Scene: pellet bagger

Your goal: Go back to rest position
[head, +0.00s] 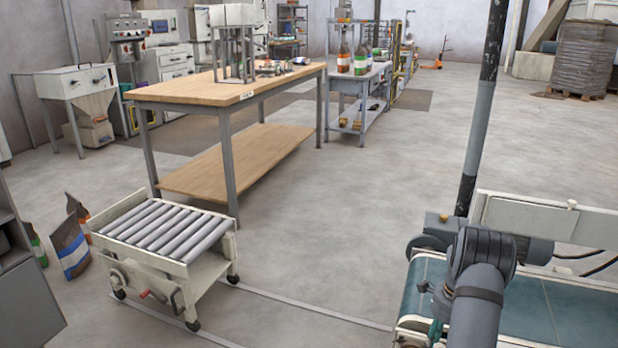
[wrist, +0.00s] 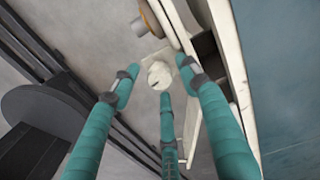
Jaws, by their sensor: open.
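My gripper (wrist: 159,82) shows in the wrist view with three teal fingers spread apart, and nothing is held between them. A white round knob (wrist: 160,74) shows between the fingertips; I cannot tell how far beyond them it is. In the head view my arm reaches over the left end of the conveyor with the teal belt (head: 548,310). Only a little teal of my gripper (head: 436,328) shows there, low beside the conveyor's edge; my arm hides most of it.
The pale conveyor frame (wrist: 227,75) runs close along the fingers' right side. A roller cart (head: 165,230) stands at the left, with bags (head: 70,248) beside it. A wooden workbench (head: 175,92) stands behind. The floor (head: 340,225) between cart and conveyor is clear.

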